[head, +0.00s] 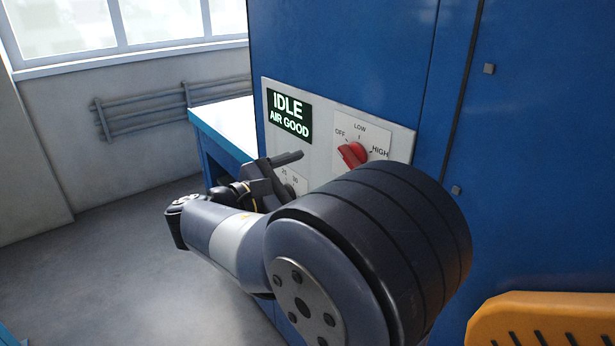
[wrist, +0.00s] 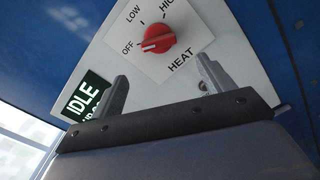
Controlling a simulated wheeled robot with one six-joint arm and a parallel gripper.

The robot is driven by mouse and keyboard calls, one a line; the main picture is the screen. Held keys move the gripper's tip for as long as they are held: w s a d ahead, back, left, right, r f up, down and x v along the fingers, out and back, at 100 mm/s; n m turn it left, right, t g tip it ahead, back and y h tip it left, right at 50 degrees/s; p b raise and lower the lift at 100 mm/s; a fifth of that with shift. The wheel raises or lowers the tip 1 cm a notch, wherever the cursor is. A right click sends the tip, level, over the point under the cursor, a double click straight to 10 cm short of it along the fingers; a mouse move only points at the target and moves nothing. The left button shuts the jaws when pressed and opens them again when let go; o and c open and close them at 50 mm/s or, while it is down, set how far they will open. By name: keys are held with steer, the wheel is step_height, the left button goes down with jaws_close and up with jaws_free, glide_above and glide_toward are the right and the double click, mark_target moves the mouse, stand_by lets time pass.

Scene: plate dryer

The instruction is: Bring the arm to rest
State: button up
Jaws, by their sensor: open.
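My gripper (head: 283,172) is in front of the control panel (head: 402,143) on the blue machine, at its lower left part. In the wrist view my gripper (wrist: 166,84) shows two grey fingers spread apart with nothing between them. The red heat knob (head: 352,154) is to the right of the fingers in the head view and clear of them. In the wrist view the red knob (wrist: 159,39) lies beyond the fingertips, and its white mark appears to point toward OFF. My arm covers the lower part of the panel.
The display (head: 290,116) reads IDLE, AIR GOOD. A blue table (head: 226,126) stands behind at the left. An orange slotted part (head: 548,318) is at the lower right. The floor at left is clear.

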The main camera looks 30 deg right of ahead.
mark_target(344, 161)
steer(key=d, duration=0.3)
steer(key=d+p, duration=0.1)
steer(key=d, duration=0.2)
steer(key=d+p, duration=0.1)
steer(key=d, duration=0.2)
steer(key=shift+w+d+r, duration=0.1)
steer(key=shift+w+d, duration=0.2)
steer(key=shift+w, duration=0.05)
steer(key=shift+w+d, duration=0.1)
steer(key=shift+d, duration=0.55)
steer(key=shift+a, duration=0.1)
